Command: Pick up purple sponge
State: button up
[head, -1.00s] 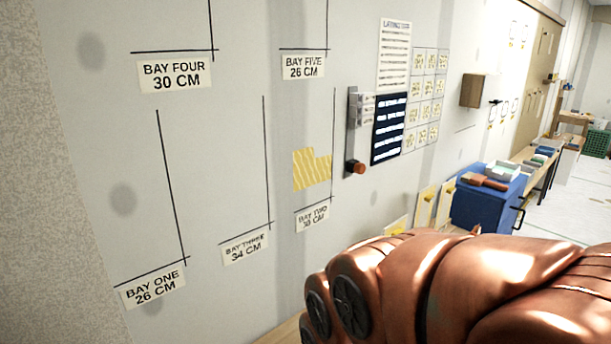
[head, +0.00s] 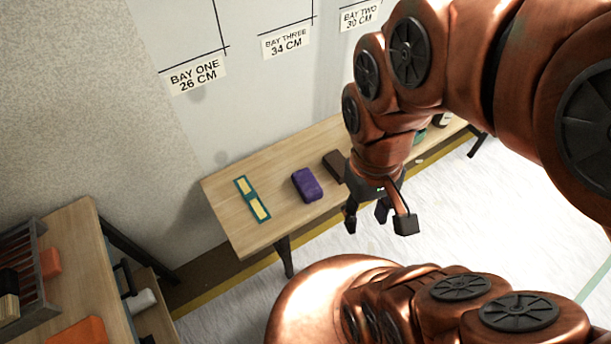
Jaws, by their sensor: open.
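The purple sponge (head: 307,185) lies on a light wooden table (head: 240,226) against the wall, near the table's left end. My gripper (head: 378,222) hangs to the right of the sponge in the picture, with its dark fingers spread apart and pointing down. It is open and empty, and clear of the sponge. It appears beyond the table's front edge, over the floor in the picture. My copper arm covers the right part of the view and hides some of the table.
A teal-framed piece with yellow strips (head: 253,199) lies left of the sponge. A dark brown block (head: 336,166) lies right of it, close to my gripper. Another wooden bench (head: 60,240) with a rack (head: 25,270) and orange items (head: 78,331) stands at lower left.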

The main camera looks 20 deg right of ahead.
aim_at(308, 188)
jog(key=k, duration=0.5)
jog(key=u, duration=1.4)
jog(key=i, duration=0.15)
jog(key=z, duration=0.25)
